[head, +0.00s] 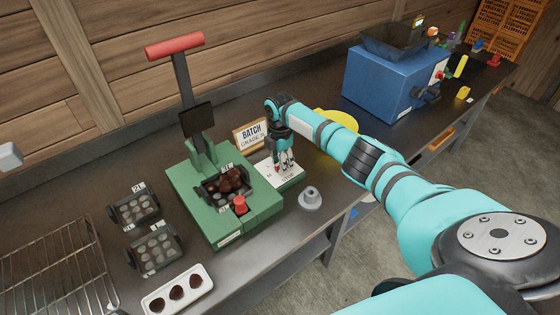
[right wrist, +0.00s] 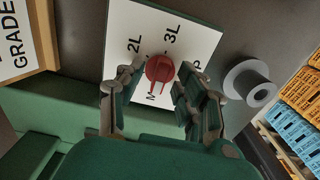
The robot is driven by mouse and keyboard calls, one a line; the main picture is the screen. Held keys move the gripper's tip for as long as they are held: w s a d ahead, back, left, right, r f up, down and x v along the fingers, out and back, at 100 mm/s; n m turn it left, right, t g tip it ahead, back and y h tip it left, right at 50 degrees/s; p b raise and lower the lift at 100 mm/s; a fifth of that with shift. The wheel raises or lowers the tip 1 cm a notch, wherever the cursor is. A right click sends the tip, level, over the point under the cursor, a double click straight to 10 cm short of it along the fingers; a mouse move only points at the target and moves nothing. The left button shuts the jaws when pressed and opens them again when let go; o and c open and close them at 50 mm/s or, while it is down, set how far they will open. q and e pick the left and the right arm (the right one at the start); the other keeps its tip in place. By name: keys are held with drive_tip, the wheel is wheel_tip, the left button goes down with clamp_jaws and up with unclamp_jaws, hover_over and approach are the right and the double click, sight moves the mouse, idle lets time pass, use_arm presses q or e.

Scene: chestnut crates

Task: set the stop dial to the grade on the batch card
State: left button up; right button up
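The batch card (head: 251,136) stands in a wooden frame behind the green machine (head: 192,198); "BATCH GRADE" is readable, but the grade after it is too small to be sure of. It shows partly in the right wrist view (right wrist: 14,42). The stop dial is a red knob (right wrist: 160,69) on a white plate (right wrist: 121,28) marked 2L, 3L and other partly hidden letters. My right gripper (head: 284,168) is over the plate, its fingers apart on either side of the knob; contact is unclear. I cannot tell the dial's setting. My left gripper is not in view.
A grey cylindrical piece (head: 311,198) stands right of the plate. A red-handled lever (head: 176,46) rises from the machine.

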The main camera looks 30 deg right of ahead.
clamp_jaws()
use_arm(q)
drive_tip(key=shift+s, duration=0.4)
